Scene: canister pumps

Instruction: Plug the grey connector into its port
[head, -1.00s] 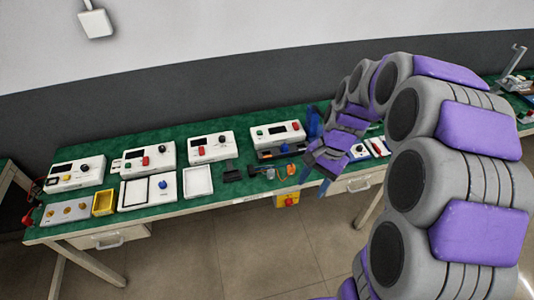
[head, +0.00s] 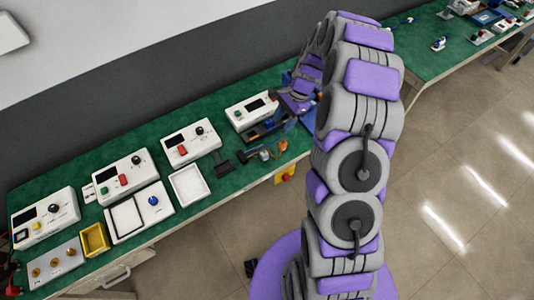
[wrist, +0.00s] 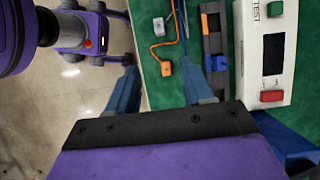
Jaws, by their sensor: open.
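A small light-grey connector (wrist: 158,27) lies on the green bench top near its edge, at the top of the wrist view. In the head view it appears as a small grey piece (head: 264,155). An orange connector (wrist: 166,68) on an orange cable lies near it. Beside them runs a dark rail (wrist: 212,45) holding an orange block and a blue block (wrist: 219,62); I cannot tell which slot is the grey connector's port. My gripper (wrist: 160,88) is open and empty, its blue-grey fingers spread above the bench edge, apart from both connectors.
A white test box (wrist: 272,55) with a display and red button stands beside the rail. A blue part (wrist: 285,140) lies close to my wrist. More white boxes, a yellow tray (head: 95,239) and a white tray (head: 189,186) stand leftward on the bench. Open floor lies in front.

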